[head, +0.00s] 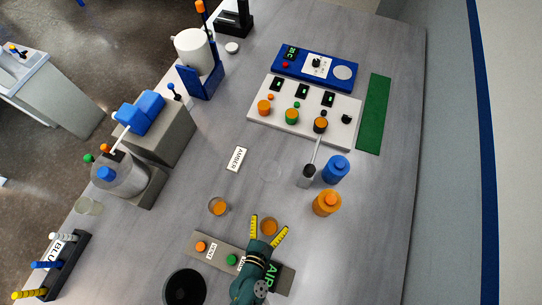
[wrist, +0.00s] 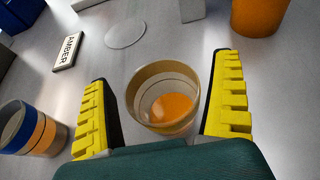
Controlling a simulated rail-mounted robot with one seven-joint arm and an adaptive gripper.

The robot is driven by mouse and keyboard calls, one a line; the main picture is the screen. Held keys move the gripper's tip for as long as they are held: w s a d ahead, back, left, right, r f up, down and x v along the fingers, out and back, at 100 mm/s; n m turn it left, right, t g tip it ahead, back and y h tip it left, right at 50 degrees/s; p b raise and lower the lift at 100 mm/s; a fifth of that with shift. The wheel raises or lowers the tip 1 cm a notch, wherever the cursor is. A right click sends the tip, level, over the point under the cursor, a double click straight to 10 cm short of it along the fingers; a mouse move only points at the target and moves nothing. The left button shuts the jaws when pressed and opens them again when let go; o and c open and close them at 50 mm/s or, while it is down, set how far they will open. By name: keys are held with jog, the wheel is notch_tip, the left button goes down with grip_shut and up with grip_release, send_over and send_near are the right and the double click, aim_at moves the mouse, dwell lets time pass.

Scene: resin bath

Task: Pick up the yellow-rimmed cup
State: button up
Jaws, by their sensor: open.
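The yellow-rimmed cup (head: 269,226) is a small clear cup with orange liquid in the bottom. In the wrist view its yellowish-tan rim (wrist: 163,66) shows clearly, and it stands upright. My gripper (head: 268,223) is open, with its yellow fingers on either side of this cup. In the wrist view the cup sits between the fingers, nearer the right one, and no firm contact shows. A second cup (head: 219,206) with orange liquid stands to the left; in the wrist view it has a blue band at its rim (wrist: 30,130), outside the left finger.
An orange bottle (head: 326,203) and a blue bottle (head: 336,169) stand to the right, beside a grey-and-black holder (head: 307,176). A clear disc (head: 271,170) and the AMBER label (head: 237,159) lie beyond the cups. A button panel (head: 213,246) and black round container (head: 185,287) are near my arm.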

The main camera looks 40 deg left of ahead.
jog(key=shift+s, duration=0.3)
jog(key=shift+c, duration=0.6)
jog(key=c, duration=0.9)
jog(key=shift+c, duration=0.2)
